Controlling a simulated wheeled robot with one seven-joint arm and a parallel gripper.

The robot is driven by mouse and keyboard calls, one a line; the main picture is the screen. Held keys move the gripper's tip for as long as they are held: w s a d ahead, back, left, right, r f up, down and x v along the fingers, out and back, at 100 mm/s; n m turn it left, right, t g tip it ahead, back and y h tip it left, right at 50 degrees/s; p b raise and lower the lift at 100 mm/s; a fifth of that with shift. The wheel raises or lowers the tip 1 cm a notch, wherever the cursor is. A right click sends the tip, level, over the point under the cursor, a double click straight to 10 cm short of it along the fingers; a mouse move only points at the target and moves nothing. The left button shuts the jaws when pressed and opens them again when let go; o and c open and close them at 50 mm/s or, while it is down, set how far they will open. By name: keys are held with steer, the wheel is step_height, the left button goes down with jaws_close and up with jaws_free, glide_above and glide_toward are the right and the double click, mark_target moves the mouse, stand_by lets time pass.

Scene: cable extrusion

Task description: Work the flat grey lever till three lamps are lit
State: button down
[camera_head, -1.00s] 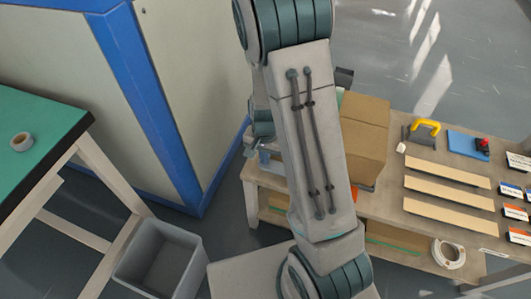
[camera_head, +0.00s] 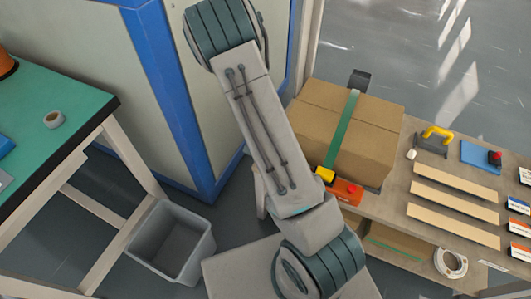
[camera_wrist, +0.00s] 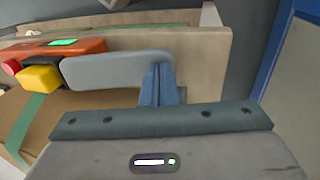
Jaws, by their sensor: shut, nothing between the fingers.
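The flat grey lever (camera_wrist: 115,70) shows in the wrist view, a rounded bar sticking out to the right from an orange tool (camera_wrist: 75,47). The tool has a yellow block (camera_wrist: 40,78), a red knob (camera_wrist: 11,67) and one lit green patch (camera_wrist: 62,42). In the head view the orange tool (camera_head: 347,192) sits at the near edge of the strapped box; its lever is not visible there. My gripper (camera_wrist: 160,70) is shut and empty, its blue fingertips at the lever's free right end. I cannot tell whether they touch. My arm hides the gripper in the head view.
A cardboard box (camera_head: 373,120) with a green strap (camera_head: 343,132) stands on the wooden bench (camera_head: 400,187). Wooden slats (camera_head: 455,205) and a yellow-handled tool (camera_head: 436,133) lie to its right. A grey bin (camera_head: 172,240) and a green-topped table (camera_head: 75,95) stand left.

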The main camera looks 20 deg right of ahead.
steer(key=shift+d+f, duration=0.1)
steer(key=shift+f, duration=0.4)
steer(key=p+v, duration=0.2)
steer(key=v, duration=1.2)
steer(key=shift+p, duration=0.3)
steer(key=shift+s, duration=0.15)
stand_by(0.5)
